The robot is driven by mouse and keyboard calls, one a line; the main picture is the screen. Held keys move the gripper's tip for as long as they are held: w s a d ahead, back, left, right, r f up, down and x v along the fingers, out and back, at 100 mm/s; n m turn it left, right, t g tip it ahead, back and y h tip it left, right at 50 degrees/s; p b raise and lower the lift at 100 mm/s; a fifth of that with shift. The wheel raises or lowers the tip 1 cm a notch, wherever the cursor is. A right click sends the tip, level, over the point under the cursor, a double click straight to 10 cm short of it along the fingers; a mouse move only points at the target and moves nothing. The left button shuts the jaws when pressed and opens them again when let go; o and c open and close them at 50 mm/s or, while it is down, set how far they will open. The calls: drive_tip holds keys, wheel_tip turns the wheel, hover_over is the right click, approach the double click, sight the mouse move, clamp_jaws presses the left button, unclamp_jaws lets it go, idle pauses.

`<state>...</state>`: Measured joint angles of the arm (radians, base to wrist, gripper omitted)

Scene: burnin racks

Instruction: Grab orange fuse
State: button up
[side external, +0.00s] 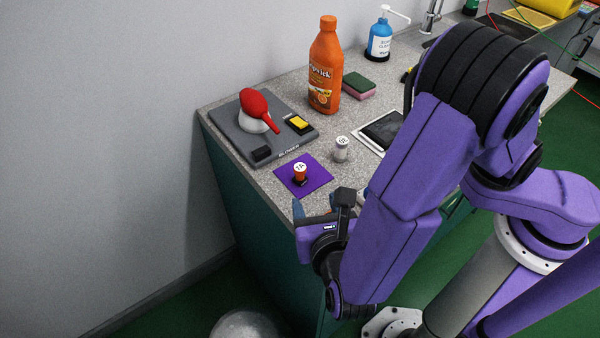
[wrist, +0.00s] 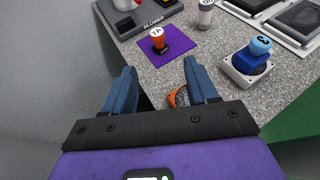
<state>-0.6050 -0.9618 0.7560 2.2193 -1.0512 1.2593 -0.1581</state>
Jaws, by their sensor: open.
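The orange fuse (side external: 299,173) stands upright on a purple mat (side external: 318,189) near the front left corner of the counter. It has a white top marked 7A and a dark base. In the wrist view the orange fuse (wrist: 157,40) is beyond the fingertips, on the purple mat (wrist: 178,42). My gripper (wrist: 159,66) is open and empty, its two blue fingers apart and short of the fuse. In the side view my gripper (side external: 312,207) is at the counter's front edge, partly hidden by my arm.
A grey fuse (side external: 341,149) stands right of the mat. Behind the mat is the grey blower base (side external: 235,134) with a red-topped part (side external: 258,108). A blue knob (wrist: 251,52) sits on a white base to the right. An orange bottle (side external: 325,70) stands at the back.

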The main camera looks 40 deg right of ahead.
approach(301, 173)
drive_tip(key=x, duration=0.5)
drive_tip(key=shift+d, duration=0.35)
drive_tip(key=shift+a+x, duration=0.15)
drive_tip(key=shift+x, duration=1.35)
drive_tip(key=shift+a+x, duration=0.1)
drive_tip(key=shift+x, duration=1.45)
drive_tip(key=c, duration=1)
